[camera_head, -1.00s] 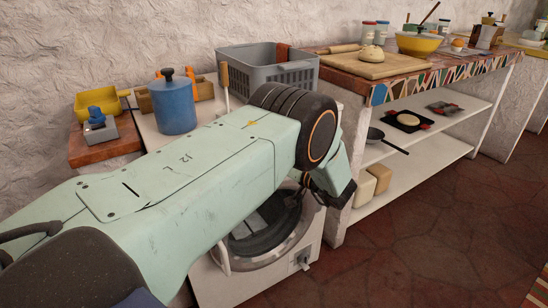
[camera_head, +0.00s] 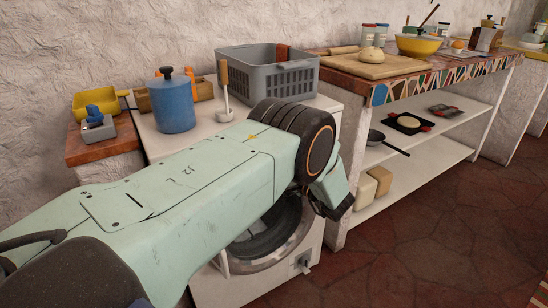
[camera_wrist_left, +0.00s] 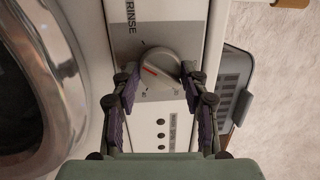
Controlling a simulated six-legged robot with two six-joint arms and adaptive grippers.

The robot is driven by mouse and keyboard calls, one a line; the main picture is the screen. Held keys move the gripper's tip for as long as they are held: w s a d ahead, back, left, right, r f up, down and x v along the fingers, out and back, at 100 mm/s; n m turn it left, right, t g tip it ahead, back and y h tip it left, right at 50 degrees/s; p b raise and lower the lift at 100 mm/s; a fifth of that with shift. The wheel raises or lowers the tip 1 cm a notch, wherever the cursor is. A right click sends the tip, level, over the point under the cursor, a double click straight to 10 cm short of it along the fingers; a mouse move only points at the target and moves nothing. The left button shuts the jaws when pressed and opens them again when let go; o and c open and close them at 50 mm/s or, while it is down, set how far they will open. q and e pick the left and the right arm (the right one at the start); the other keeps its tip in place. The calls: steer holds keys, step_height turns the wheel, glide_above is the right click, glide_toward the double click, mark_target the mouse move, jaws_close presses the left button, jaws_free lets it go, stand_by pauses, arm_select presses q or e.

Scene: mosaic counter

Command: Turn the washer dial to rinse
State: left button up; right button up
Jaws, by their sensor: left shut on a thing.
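In the left wrist view, the dial (camera_wrist_left: 160,62) is a pale grey knob with a red line, on a grey panel. The word RINSE is printed sideways above and left of it. My left gripper (camera_wrist_left: 160,76) has its two purple-padded fingers on either side of the dial, shut on it. The red line slants toward the upper left. In the head view, the gripper (camera_head: 333,207) shows only in part, and the dial is hidden. My right gripper is not in view.
On the washer top are a blue canister (camera_head: 172,108), a ladle (camera_head: 225,112) and a grey crate (camera_head: 268,80). A white shelf unit (camera_head: 440,168) with a mosaic top stands at right. The floor in front is clear.

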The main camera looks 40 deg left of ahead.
arm_select(q)
steer(key=m+t, duration=0.1)
steer(key=m, duration=0.4)
steer(key=shift+m, duration=0.3)
stand_by(0.4)
steer(key=o, duration=1.2)
steer(key=shift+c, duration=0.2)
steer(key=shift+d+f, duration=0.1)
steer(key=v, duration=1.1)
steer(key=shift+s+d+f, duration=0.15)
steer(key=shift+s+d, duration=0.05)
steer(key=shift+d, duration=0.1)
